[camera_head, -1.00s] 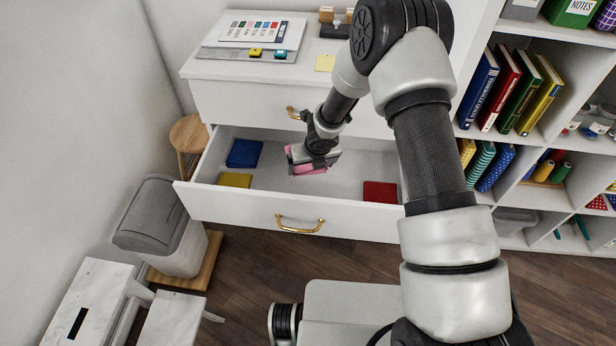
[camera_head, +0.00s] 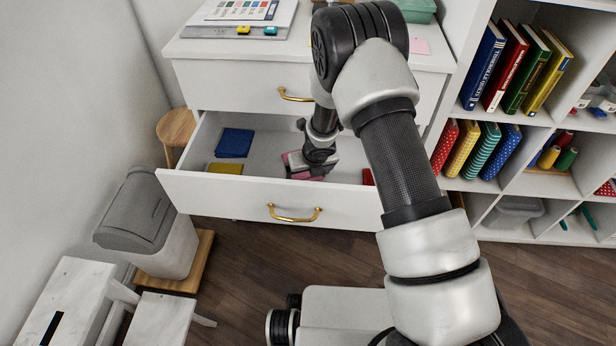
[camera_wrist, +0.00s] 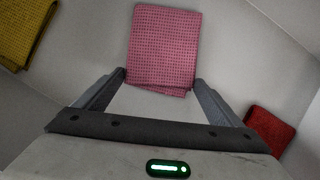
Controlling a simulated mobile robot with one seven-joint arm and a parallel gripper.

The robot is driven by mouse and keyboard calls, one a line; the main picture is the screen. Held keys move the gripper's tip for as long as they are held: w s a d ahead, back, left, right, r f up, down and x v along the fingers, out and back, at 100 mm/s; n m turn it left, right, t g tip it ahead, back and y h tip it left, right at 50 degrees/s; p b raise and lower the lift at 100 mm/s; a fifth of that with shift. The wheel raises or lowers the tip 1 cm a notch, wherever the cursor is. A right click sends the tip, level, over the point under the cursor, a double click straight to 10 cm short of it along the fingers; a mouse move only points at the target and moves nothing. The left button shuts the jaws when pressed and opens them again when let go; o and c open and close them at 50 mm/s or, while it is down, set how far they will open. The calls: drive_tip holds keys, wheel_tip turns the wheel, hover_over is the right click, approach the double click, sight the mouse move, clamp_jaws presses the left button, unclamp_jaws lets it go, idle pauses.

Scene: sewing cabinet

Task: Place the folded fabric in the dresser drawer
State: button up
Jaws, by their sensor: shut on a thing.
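The folded pink fabric (camera_wrist: 164,42) lies flat between my gripper's fingers in the wrist view. Part of it shows in the head view as a pink patch (camera_head: 305,177), mostly hidden by my gripper. My gripper (camera_head: 312,164) is inside the open dresser drawer (camera_head: 235,193), low over the drawer floor. In the wrist view the two fingertips (camera_wrist: 160,79) hold the pink fabric at its near side edges. The fabric appears at or just above the floor; contact is hard to tell.
A blue fabric (camera_head: 235,143) and a yellow fabric (camera_head: 225,168) lie in the drawer's left part. A red fabric (camera_wrist: 270,130) lies to the right, mostly hidden by my arm in the head view. Bare drawer floor surrounds the pink fabric. A shelf with books stands right.

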drive_tip(key=o, duration=0.8)
drive_tip(key=p+v, duration=0.4)
drive_tip(key=v, duration=0.8)
drive_tip(key=shift+r, duration=0.15)
drive_tip(key=w+d+r+m+t+h, duration=0.1)
drive_tip(key=d+r+m, duration=0.35)
drive_tip(key=r, duration=0.35)
drive_tip(key=w+d+r+m+t+h, duration=0.1)
drive_tip(key=d+r+m, duration=0.3)
drive_tip(key=r+m, duration=0.3)
drive_tip(key=s+d+r+m+h, duration=0.2)
drive_tip(key=s+d+r+m, duration=0.3)
drive_tip(key=d+r+m, duration=0.45)
drive_tip(key=s+d+r+m, duration=0.2)
drive_tip(key=s+r+m, duration=0.7)
drive_tip(key=s+m, duration=0.25)
drive_tip(key=s+a+r+m+y, duration=0.1)
drive_tip(key=s+a+m+y, duration=0.1)
drive_tip(key=s+m, duration=0.5)
drive_tip(key=s+a, duration=0.1)
drive_tip(key=s, duration=0.3)
drive_tip(key=shift+s+m+g, duration=0.3)
drive_tip(key=shift+s+m, duration=0.05)
